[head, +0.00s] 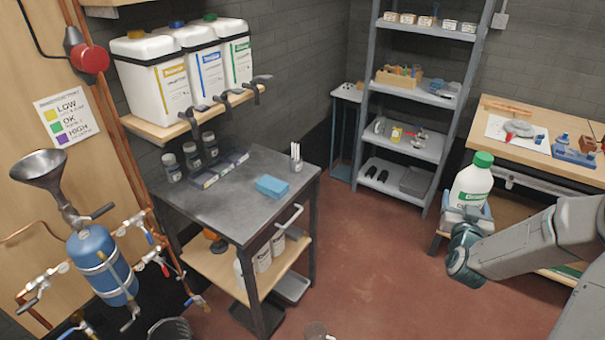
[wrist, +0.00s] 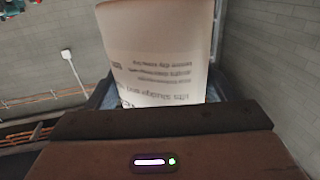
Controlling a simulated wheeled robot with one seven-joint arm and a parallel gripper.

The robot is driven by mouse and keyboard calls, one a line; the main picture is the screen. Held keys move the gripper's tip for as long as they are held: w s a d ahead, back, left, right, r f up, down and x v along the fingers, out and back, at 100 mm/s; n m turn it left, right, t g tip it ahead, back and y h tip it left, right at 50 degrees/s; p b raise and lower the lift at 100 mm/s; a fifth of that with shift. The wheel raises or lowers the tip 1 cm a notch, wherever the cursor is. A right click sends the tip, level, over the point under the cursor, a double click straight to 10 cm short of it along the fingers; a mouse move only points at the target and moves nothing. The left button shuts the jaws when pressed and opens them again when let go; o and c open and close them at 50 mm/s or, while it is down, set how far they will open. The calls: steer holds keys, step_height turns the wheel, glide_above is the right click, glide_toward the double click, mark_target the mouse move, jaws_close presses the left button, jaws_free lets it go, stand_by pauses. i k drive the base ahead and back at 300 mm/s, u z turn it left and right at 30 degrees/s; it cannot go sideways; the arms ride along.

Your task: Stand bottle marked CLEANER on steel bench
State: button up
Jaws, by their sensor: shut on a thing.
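A white bottle with a green cap (head: 472,185) is upright at the right of the head view. Its green lettering starts with C; the rest is hidden or too small to read. My gripper (head: 466,214) is shut around the bottle's lower part. In the wrist view the bottle (wrist: 158,50) fills the space between the fingers, with small print that appears upside down. The steel bench (head: 225,210), with a dark grey metal top, stands left of centre, well to the left of my gripper.
On the bench are a blue sponge (head: 272,187), a pen cup (head: 296,164) and several dark jars at the back. Its front middle is bare. A shelf with three jugs (head: 190,70) overhangs its back. A wooden workbench (head: 510,170) is behind the bottle. Open floor lies between.

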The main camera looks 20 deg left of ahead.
mark_target(242, 209)
steer(key=u, duration=0.25)
steer(key=i, duration=0.7)
steer(key=u, duration=0.9)
steer(key=i, duration=0.3)
steer(key=u, duration=0.35)
